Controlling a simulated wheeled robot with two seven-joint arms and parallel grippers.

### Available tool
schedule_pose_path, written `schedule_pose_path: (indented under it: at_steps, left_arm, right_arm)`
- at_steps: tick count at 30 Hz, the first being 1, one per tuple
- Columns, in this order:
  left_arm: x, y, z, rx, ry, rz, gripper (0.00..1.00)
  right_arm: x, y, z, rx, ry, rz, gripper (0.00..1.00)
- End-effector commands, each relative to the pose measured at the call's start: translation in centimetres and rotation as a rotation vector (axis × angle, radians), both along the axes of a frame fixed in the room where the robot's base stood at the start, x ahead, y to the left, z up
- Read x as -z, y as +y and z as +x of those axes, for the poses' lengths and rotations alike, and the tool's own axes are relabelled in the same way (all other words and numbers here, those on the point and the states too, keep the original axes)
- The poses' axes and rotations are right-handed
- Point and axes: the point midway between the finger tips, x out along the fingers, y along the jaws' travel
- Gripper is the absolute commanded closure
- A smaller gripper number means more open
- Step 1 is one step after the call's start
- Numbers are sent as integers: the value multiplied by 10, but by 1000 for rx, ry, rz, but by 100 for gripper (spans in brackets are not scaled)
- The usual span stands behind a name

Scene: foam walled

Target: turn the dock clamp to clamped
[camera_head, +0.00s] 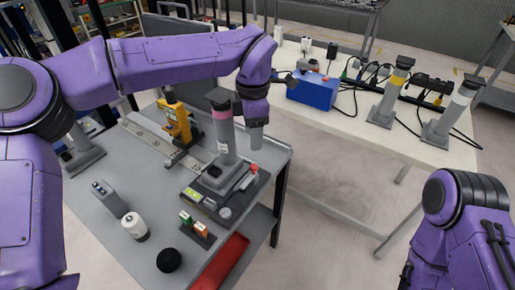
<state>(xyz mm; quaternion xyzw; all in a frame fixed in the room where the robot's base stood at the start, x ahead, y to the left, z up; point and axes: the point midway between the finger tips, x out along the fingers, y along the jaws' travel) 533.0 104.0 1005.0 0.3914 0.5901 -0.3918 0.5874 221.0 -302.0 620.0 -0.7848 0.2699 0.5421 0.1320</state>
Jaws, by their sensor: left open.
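A dock with a dark base (212,200) sits on the grey bench, near its right end. A grey post with a pink band (223,136) stands upright at the dock. A small red part (253,169), perhaps the clamp's handle, shows at the dock's right rear; its setting is too small to tell. My left gripper (256,140) points down just right of the post and above the red part. It is open, with nothing visible held. I cannot tell whether it touches the post. My right arm shows at the lower right; its gripper is out of view.
A yellow device (177,122) stands behind the dock. A white table (350,139) holds a blue box (313,91), posts and cables.

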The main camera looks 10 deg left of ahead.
Motion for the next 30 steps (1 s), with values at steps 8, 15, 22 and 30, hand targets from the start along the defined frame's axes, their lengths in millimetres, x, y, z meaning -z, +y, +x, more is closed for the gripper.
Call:
schedule_pose_path:
  at_steps: [8,15,22,30]
  left_arm:
    - [44,0,-1,2,6,0,50]
    - [90,0,-1,1,4,-2,50]
    - [105,0,-1,1,1,-3,50]
    - [105,0,-1,1,1,-3,82]
  right_arm:
    - [-1,0,-1,0,1,0,57]
    - [-4,0,0,0,1,1,57]
    - [-4,0,0,0,1,1,57]
    - [-4,0,0,0,0,0,57]
